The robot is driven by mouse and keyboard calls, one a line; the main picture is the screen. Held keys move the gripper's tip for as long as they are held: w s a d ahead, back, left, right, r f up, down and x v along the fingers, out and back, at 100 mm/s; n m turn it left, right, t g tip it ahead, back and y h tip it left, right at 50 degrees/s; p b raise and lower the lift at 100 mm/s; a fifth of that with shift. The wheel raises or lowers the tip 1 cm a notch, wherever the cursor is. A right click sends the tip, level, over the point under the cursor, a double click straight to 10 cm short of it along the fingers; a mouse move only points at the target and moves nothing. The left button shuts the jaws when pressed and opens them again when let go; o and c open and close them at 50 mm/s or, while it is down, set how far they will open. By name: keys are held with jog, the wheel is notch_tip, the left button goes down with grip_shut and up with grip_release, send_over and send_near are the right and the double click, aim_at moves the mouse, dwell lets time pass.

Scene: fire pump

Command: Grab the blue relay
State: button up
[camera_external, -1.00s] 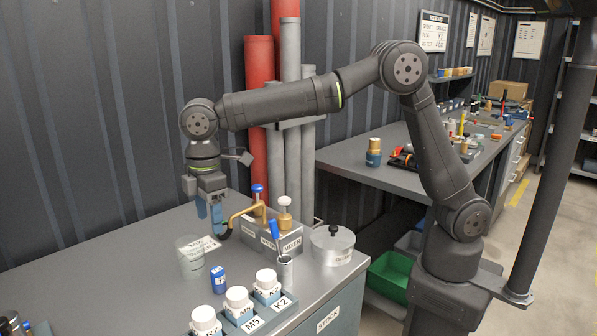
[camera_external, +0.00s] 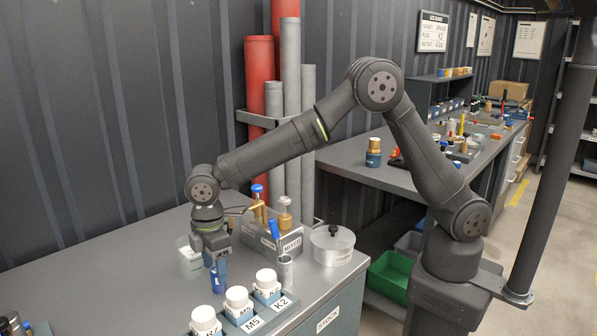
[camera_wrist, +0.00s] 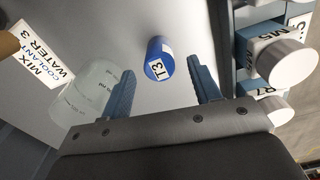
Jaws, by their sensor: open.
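The blue relay (camera_external: 217,283) is a small blue cylinder standing on the grey bench. In the wrist view the relay (camera_wrist: 159,60) shows a blue end with a white "T3" label, in the gap between the fingertips. My gripper (camera_external: 217,264) points down just above and around the relay's top. In the wrist view my gripper (camera_wrist: 161,66) is open, with one blue ridged finger on each side of the relay. I see a gap on both sides and no clear contact. The fingers partly hide the relay's top in the external view.
A clear beaker (camera_external: 190,260) stands close on the left of the gripper. White-capped jars (camera_external: 238,296) in a blue rack stand at the front right. A mixer block (camera_external: 272,235) with valves, a metal cup (camera_external: 285,270) and a lidded pot (camera_external: 332,245) stand to the right.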

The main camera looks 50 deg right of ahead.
jog(key=f, duration=0.4)
jog(key=shift+d+f, duration=0.2)
jog(key=c, duration=1.1)
jog(key=shift+r, duration=0.15)
